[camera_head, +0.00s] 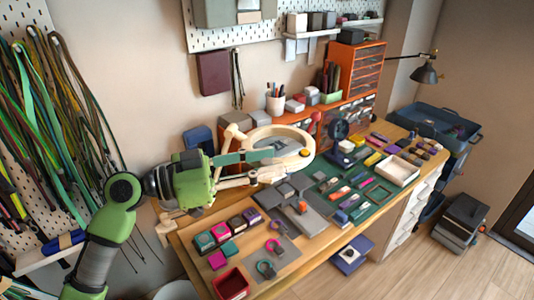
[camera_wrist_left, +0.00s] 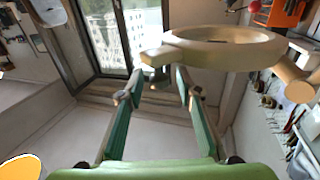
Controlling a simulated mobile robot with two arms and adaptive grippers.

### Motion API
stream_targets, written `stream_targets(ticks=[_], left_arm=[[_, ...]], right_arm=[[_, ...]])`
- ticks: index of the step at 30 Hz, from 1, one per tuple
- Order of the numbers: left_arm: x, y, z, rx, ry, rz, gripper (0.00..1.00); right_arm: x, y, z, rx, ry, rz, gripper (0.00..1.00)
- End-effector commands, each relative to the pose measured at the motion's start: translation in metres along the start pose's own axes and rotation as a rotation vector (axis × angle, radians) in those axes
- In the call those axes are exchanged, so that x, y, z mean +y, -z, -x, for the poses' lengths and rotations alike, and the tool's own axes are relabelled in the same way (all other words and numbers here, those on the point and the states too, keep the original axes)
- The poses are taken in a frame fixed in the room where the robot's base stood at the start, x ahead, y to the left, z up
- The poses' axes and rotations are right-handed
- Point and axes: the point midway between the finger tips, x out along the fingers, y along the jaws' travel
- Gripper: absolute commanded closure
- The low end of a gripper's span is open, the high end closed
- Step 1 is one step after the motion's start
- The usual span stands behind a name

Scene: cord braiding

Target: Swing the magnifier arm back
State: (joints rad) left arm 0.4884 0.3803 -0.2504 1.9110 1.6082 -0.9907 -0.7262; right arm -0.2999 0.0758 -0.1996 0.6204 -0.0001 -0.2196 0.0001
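The magnifier's cream ring (camera_head: 306,157) stands over the back left part of the workbench. Its cream jointed arm (camera_head: 236,131) shows behind my gripper. My left gripper (camera_head: 268,165) reaches in from the left, with its fingers at the ring's near left side. In the left wrist view the ring (camera_wrist_left: 225,46) lies just beyond the fingertips. A short stub on the ring's near edge shows between the teal-padded fingers (camera_wrist_left: 156,76). The fingers are apart, and I see no clear contact with the stub. My right gripper is not in view.
The workbench (camera_head: 190,238) holds a green mat with small blocks, a white tray (camera_head: 398,171) and a red box (camera_head: 231,284). An orange drawer cabinet (camera_head: 356,68) stands behind. Cords (camera_head: 55,130) hang on the left wall.

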Motion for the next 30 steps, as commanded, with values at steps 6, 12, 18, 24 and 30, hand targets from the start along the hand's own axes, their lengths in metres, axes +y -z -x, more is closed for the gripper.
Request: stream_targets(ticks=[6, 12, 18, 24, 30], left_arm=[[0.000, 0.000, -0.008, 0.000, -0.001, 0.000, 0.68], [0.000, -0.001, -0.007, -0.001, 0.000, 0.000, 0.73], [0.000, -0.001, -0.007, -0.001, 0.000, 0.000, 1.00], [-0.003, 0.000, -0.011, -0.001, 0.010, 0.000, 1.00], [-0.023, 0.001, -0.032, 0.001, 0.078, -0.001, 1.00]], right_arm=[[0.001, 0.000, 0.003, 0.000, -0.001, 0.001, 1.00], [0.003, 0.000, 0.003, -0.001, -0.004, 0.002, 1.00], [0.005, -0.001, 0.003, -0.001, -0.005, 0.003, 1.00], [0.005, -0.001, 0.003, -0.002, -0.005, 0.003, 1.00], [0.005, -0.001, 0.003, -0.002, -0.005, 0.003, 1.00]])
